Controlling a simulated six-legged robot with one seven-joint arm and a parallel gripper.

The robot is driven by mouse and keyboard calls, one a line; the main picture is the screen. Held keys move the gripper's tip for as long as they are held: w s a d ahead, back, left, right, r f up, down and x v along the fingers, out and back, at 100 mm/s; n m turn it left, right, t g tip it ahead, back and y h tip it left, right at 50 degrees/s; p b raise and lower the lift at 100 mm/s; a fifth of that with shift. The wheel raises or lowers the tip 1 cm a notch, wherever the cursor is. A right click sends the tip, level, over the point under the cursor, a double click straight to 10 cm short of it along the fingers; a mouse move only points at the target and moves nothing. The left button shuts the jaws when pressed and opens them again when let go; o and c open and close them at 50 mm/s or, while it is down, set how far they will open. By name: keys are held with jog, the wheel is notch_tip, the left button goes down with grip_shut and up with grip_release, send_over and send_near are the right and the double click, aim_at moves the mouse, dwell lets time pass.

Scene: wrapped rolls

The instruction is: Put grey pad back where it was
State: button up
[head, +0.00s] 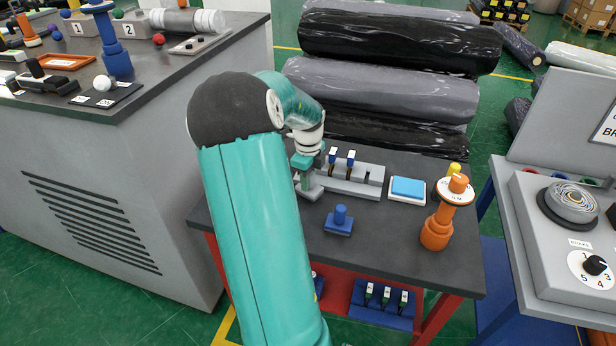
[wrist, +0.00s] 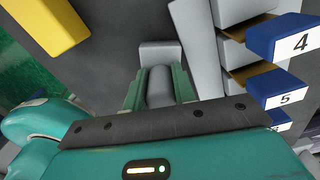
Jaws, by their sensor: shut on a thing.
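My gripper (head: 303,165) is low over the dark table, at the left end of the grey slotted rack (head: 366,178). In the wrist view my gripper (wrist: 159,92) has its two green fingers closed on the grey stem of a grey pad (wrist: 160,52). The pad's block shows beyond the fingertips. In the head view the grey pad (head: 311,189) shows below the fingers, beside the rack's left end. I cannot tell whether it touches the table or the rack. A blue knobbed pad (head: 339,222) stands in front of the rack.
Blue tags numbered 4 (wrist: 297,42) and 5 (wrist: 287,97) stick out on the right in the wrist view, near the fingers. A blue-topped white tray (head: 407,190) and an orange spool (head: 440,230) stand to the right. The table's front middle is clear.

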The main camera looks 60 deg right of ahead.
jog(key=shift+f, duration=0.1)
jog(key=o, duration=0.9)
jog(key=shift+o, duration=0.2)
notch_tip(320, 180, up, 13)
jog(key=shift+a, duration=0.1)
